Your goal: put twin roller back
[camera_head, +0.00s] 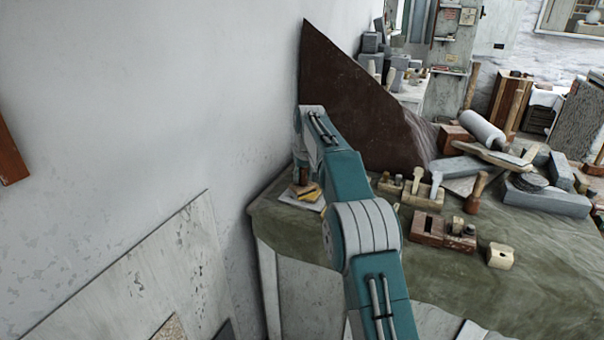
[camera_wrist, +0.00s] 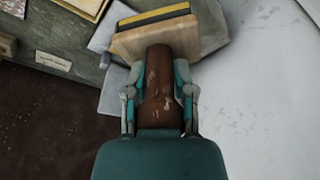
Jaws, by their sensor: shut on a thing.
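In the wrist view my gripper (camera_wrist: 158,88) is shut on a brown, worn cylindrical handle (camera_wrist: 158,75), with one finger on each side. Beyond the handle is a pale wooden block (camera_wrist: 155,38) with a black and yellow strip along its far edge. I take this to be the twin roller, though separate rollers cannot be made out. A small yellow and brown piece (camera_head: 305,191) shows beside my arm at the green-covered table's (camera_head: 440,275) left corner.
A white roller (camera_head: 481,130), grey stone blocks (camera_head: 545,197) and a mallet (camera_head: 477,192) crowd the table's right side. Wooden planes (camera_head: 428,228) stand nearer the middle. A dark slanted sheet (camera_head: 360,100) rises behind my arm. The wall (camera_head: 130,100) is close on the left.

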